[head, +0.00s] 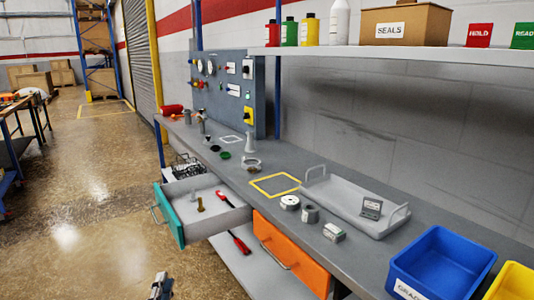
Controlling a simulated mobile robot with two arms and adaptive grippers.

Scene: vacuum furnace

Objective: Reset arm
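My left gripper (160,286) shows at the bottom edge of the head view, over the floor and in front of the workbench (345,262). Only a small part of it is visible, apart from the bench and the drawers. It is too small and cut off to tell whether its fingers are open or shut, and I see nothing held in it. My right gripper is not in view.
A teal-fronted drawer (170,215) stands pulled out from the bench, with small items inside. An orange drawer front (290,255) is beside it. A grey tray (335,200), blue bin (440,268) and small parts stand on the bench.

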